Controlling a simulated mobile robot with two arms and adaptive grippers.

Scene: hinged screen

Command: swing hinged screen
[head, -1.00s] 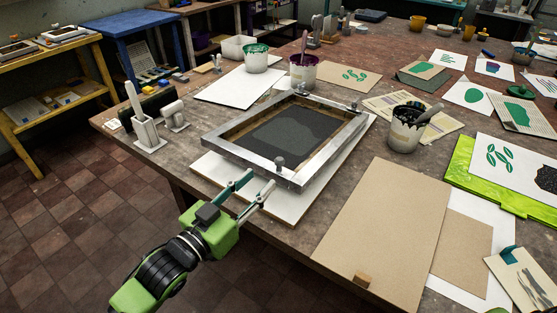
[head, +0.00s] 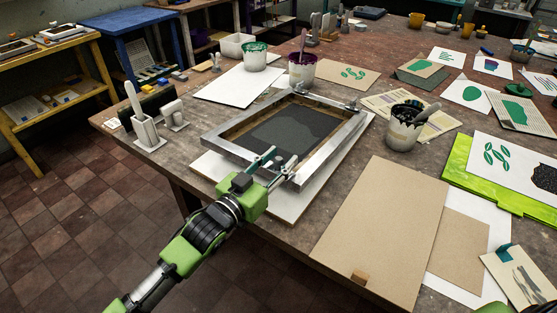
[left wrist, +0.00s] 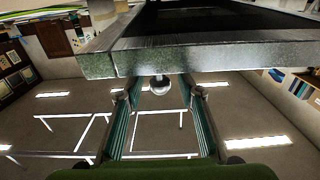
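The hinged screen (head: 225,139) is a silver metal frame with dark mesh, lying near the table's front edge over a white board (head: 207,167). Hinge clamps (head: 351,103) sit at its far side. A round metal knob (left wrist: 160,85) sits at the frame's near edge; in the left wrist view it shows between my fingers, with a gap on each side. My left gripper (head: 279,163) is open at the near edge, its fingertips on either side of the knob. In the head view the fingers largely hide the knob. My right gripper is not in view.
A dark ink tub (head: 403,130) with a spatula stands right of the screen. A white holder (head: 147,130) stands to its left. A large brown board (head: 385,225) lies at front right.

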